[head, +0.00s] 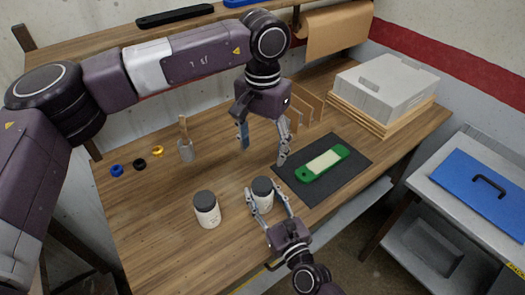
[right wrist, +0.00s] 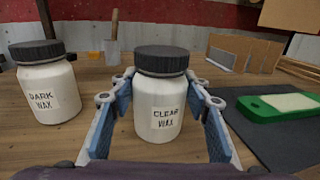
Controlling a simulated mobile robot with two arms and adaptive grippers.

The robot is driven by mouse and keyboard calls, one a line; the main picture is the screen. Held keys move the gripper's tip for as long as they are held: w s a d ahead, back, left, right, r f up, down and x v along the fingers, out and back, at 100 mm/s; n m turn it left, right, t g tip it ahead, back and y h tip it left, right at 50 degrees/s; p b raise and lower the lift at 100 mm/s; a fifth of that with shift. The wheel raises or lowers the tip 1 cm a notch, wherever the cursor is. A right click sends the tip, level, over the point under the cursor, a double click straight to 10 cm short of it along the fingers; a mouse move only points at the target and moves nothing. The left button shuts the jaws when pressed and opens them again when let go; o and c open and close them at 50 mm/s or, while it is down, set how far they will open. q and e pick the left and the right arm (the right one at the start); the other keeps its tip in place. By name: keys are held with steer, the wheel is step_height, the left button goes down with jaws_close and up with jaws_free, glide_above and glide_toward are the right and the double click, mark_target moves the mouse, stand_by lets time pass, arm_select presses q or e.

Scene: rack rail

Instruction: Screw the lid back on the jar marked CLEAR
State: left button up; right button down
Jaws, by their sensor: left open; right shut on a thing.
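The jar labelled CLEAR WAX (right wrist: 160,115) is white and stands upright on the bench. A dark lid (right wrist: 161,60) sits level on its top; I cannot tell how tight it is. In the head view the jar (head: 263,202) is at the front middle. My right gripper (head: 264,194) is shut on this jar, one finger on each side of its body. My left gripper (head: 264,154) is open and empty, fingers pointing down, above and behind the jar and apart from its lid.
A jar labelled DARK WAX (right wrist: 46,95), with a dark lid, stands left of the held jar. A green tool (head: 323,163) lies on a dark mat (head: 346,146) to the right.

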steer(key=c, duration=1)
jaws_free()
steer(key=v, duration=1.2)
